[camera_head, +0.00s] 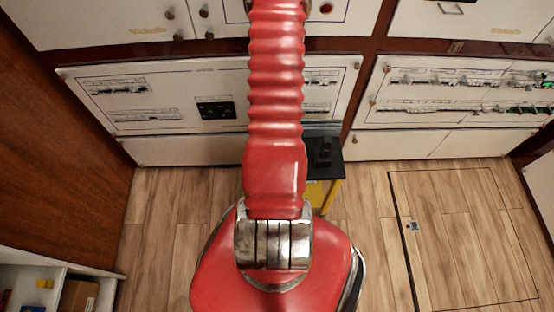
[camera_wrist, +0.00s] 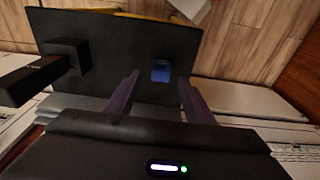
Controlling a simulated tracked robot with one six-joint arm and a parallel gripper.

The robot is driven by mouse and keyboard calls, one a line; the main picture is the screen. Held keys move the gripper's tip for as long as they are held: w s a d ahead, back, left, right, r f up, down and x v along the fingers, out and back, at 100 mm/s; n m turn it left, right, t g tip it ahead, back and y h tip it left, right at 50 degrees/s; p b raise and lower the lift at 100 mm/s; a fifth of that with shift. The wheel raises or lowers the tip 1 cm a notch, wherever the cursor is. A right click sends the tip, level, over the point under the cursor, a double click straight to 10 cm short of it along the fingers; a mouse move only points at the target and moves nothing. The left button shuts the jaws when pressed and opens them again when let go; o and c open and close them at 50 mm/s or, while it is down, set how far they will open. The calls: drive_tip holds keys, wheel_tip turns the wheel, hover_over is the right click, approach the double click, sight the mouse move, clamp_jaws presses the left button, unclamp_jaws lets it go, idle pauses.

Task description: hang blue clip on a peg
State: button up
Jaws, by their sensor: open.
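The blue clip (camera_wrist: 160,71) lies on a black table top (camera_wrist: 112,72) in the wrist view and is small there. My gripper (camera_wrist: 160,77) is open and empty, its two dark fingers pointing at the table. In the picture the clip appears between the fingertips, but I cannot tell how far above it they are. I cannot make out the clip in the head view, where my red arm hides part of the scene. No peg can be told for sure in either view.
A black block (camera_wrist: 68,55) with a dark bar stands at the left of the table top. The head view shows the table (camera_head: 325,145) with yellow legs before white cabinet panels (camera_head: 185,150). A floor hatch (camera_head: 460,240) lies right; a white shelf (camera_head: 60,275) stands lower left.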

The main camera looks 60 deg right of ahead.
drive_tip(key=shift+w+d+f, duration=0.1)
drive_tip(key=shift+d+f, duration=0.05)
drive_tip(key=shift+f, duration=1.25)
drive_tip(key=shift+w+d+f, duration=0.1)
drive_tip(key=shift+d+f, duration=0.05)
drive_tip(key=shift+f, duration=1.2)
drive_tip(key=shift+c, duration=0.5)
drive_tip(key=c, duration=1)
drive_tip(key=shift+r, duration=0.15)
drive_tip(key=shift+r, duration=4.85)
